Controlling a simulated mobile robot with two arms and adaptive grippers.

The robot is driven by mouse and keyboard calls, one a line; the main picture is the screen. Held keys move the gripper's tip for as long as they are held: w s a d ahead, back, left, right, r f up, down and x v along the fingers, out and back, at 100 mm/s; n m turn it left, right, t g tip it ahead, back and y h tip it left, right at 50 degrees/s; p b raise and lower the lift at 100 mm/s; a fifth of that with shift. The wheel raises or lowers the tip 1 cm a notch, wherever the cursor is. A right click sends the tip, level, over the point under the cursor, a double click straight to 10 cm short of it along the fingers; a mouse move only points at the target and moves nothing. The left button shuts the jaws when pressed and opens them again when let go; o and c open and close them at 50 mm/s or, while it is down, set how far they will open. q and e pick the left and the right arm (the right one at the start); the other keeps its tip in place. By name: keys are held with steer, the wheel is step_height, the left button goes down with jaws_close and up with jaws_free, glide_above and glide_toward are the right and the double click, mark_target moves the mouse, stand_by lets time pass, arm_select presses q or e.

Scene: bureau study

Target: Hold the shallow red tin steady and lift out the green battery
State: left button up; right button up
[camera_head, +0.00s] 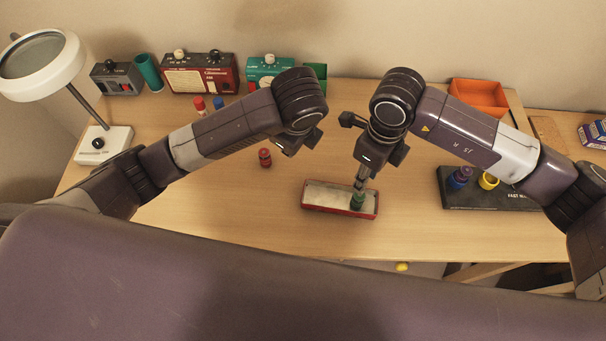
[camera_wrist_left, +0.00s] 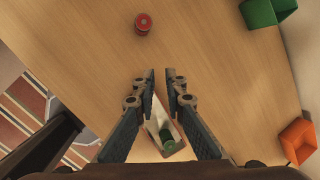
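The shallow red tin (camera_head: 325,208) with a pale inside lies near the front middle of the table. The green battery (camera_head: 357,202) is in its right part and looks upright; it also shows in the left wrist view (camera_wrist_left: 167,138). My right gripper (camera_head: 360,184) points down with its fingertips at the battery's top; whether they grip it is unclear. My left gripper (camera_head: 290,148) is above the table, behind and left of the tin, apart from it. In the left wrist view its fingers (camera_wrist_left: 163,74) are apart with nothing between the tips.
A red battery (camera_head: 265,158) stands left of the tin. A black holder (camera_head: 500,200) with purple and yellow cells is at the right. An orange bin (camera_head: 479,97), boxed devices (camera_head: 200,80) and a magnifier lamp (camera_head: 103,145) line the back and left.

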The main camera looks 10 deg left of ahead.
arm_select(q)
steer(key=s+d+f+m+g, duration=0.1)
steer(key=f+m, duration=0.1)
steer(key=m, duration=0.2)
steer(key=s+d+f+m+g+h, duration=0.1)
steer(key=f+m, duration=0.1)
steer(key=m, duration=0.2)
steer(key=s+d+f+m+g, duration=0.1)
steer(key=f+m, duration=0.1)
steer(key=m, duration=0.2)
steer(key=shift+s+d+f+m, duration=0.1)
steer(key=shift+s+f+m, duration=0.2)
steer(key=shift+s+m, duration=0.1)
steer(key=shift+s+f, duration=0.15)
steer(key=shift+f, duration=0.35)
step_height(320, 180, down, 7)
jaws_close()
